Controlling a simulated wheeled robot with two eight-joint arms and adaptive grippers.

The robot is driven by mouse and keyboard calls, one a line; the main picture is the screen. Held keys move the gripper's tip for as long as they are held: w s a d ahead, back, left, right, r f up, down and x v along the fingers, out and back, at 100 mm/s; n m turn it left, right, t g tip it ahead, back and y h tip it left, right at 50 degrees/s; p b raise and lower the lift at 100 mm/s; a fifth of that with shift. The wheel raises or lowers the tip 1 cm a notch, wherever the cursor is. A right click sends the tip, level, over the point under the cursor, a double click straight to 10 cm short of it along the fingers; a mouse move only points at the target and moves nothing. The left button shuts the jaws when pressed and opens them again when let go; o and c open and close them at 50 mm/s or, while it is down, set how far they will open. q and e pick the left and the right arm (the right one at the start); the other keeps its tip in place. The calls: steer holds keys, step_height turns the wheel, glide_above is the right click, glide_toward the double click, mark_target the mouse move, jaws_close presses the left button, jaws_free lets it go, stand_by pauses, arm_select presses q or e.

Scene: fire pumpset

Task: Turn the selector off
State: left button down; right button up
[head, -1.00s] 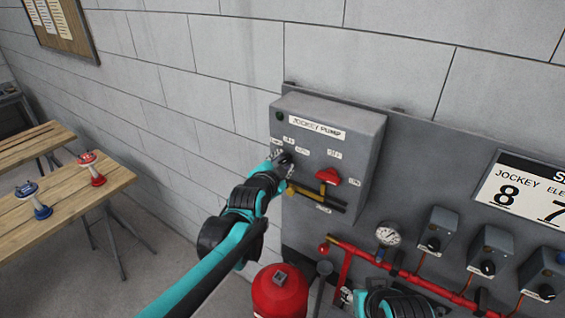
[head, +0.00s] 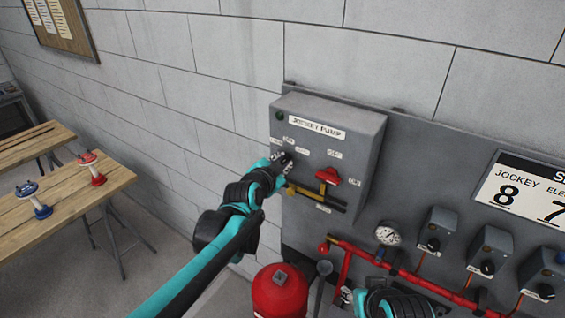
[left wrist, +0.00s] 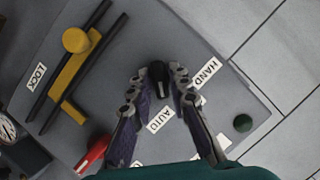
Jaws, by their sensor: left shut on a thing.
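The grey jockey pump box (head: 362,128) is fixed to the wall panel. Its black selector knob (left wrist: 157,74) sits between my left gripper's fingertips in the left wrist view. My left gripper (left wrist: 160,80) is shut on the knob, with one finger on each side. HAND (left wrist: 206,72) and AUTO (left wrist: 160,119) labels show beside the fingers; I cannot read an OFF label there. In the head view my left gripper (head: 283,159) covers most of the knob. My right gripper (head: 345,297) is low, below the box, partly cut off by the frame; its jaw state is unclear.
A red switch handle (head: 328,176) and a yellow-and-black lock bar (head: 318,196) are right of and below the knob. A green lamp (left wrist: 242,123) is on the box. Red pipe (head: 346,265), a gauge (head: 388,234) and a red cylinder (head: 280,291) are below.

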arm_select(q)
steer(key=shift+a+n+g+h, duration=0.1)
steer(key=shift+n+g+h, duration=0.45)
steer(key=shift+n, duration=0.65)
steer(key=shift+n+g+h, duration=0.55)
steer(key=shift+n+g, duration=0.1)
steer(key=shift+n, duration=0.55)
steer(key=shift+b, duration=0.3)
steer(key=c, duration=1.5)
jaws_free()
steer(key=shift+c, duration=0.2)
steer(key=shift+r, duration=0.1)
steer(key=v, duration=1.2)
